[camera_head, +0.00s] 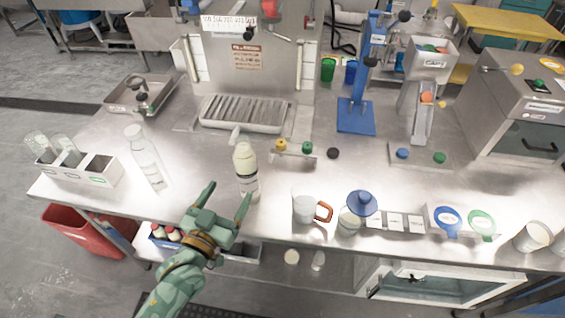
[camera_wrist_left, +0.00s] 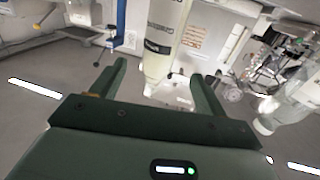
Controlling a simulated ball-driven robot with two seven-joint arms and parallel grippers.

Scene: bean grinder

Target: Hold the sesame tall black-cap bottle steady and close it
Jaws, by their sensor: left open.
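A cream-filled bottle (camera_head: 246,168) with a dark label low on its side stands upright near the front of the steel table. A pale, tilted piece shows at its top, and no black cap is visible on it. A small black disc (camera_head: 333,153) lies on the table to its right; I cannot tell if it is a cap. My left gripper (camera_head: 228,194) is open and empty, just in front of the bottle. In the left wrist view the bottle (camera_wrist_left: 163,30) appears beyond and between the open fingers (camera_wrist_left: 160,75). My right gripper is not in view.
A glass mug (camera_head: 305,207) and a jar with a blue funnel (camera_head: 362,203) stand to the right.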

